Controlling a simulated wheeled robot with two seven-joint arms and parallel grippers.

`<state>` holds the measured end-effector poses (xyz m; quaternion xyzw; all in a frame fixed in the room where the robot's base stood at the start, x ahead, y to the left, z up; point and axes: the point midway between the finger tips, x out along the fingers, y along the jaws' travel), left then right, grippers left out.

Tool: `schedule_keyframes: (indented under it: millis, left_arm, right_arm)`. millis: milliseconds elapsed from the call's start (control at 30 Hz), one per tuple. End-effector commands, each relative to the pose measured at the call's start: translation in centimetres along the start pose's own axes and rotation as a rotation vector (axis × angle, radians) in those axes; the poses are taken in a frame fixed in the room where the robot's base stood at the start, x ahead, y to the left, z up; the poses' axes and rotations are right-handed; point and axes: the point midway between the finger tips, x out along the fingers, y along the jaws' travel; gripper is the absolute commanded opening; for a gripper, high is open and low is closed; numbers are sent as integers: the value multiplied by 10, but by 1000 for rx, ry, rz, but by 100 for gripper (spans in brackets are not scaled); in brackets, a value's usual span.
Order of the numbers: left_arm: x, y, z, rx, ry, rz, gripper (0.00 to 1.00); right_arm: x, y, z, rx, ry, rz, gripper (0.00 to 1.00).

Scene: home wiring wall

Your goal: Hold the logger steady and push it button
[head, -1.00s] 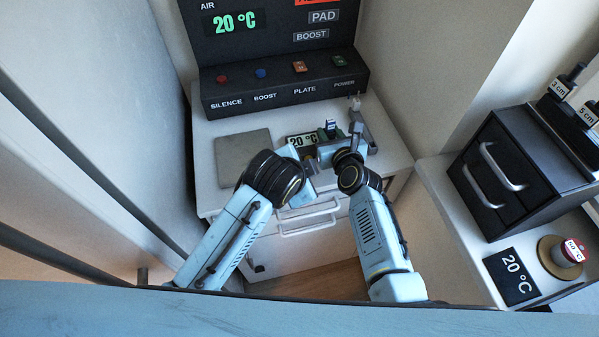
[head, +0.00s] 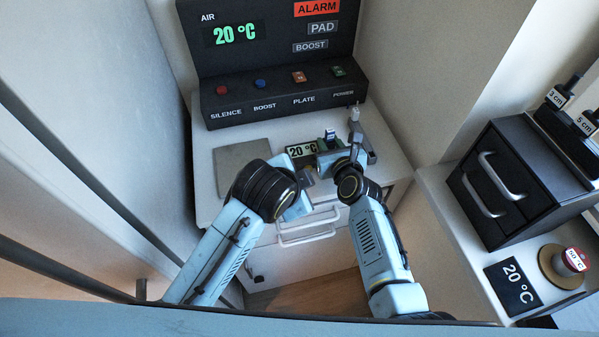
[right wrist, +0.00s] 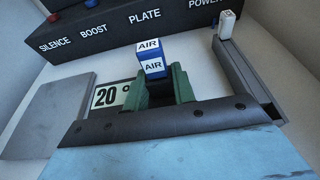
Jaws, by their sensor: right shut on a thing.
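The logger, a small blue block with white AIR labels (right wrist: 152,62), stands upright between green pieces in the right wrist view. It shows small in the head view (head: 330,135). My right gripper (head: 331,150) is shut on the logger; the hand partly hides its lower part. No button on the logger can be made out. My left gripper (head: 305,178) is just left of and below the right one, close to the cabinet's front edge. Its fingers are too small and hidden to read. A 20 °C display (head: 302,150) lies beside the logger.
A flat grey plate (head: 242,168) lies left on the white cabinet top. Behind stands a black console (head: 280,103) with several buttons and a lit ALARM sign. A dark grey rail with a white tip (head: 354,113) lies right of the logger. A black drawer unit (head: 520,180) stands right.

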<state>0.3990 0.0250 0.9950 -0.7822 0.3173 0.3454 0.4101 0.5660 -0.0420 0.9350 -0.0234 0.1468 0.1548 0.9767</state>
Motion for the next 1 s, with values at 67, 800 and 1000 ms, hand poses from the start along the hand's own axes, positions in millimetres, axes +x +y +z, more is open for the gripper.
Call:
schedule_keyframes:
  millis: [67,800,1000]
  left_arm:
    - [0,0,0,0,0,0,0]
    - [0,0,0,0,0,0,0]
    - [0,0,0,0,0,0,0]
  right_arm:
    - [-1,-2,-4,-2,8,-2,30]
    - [-24,0,-2,4,2,-1,51]
    - [-56,0,-2,3,3,-2,51]
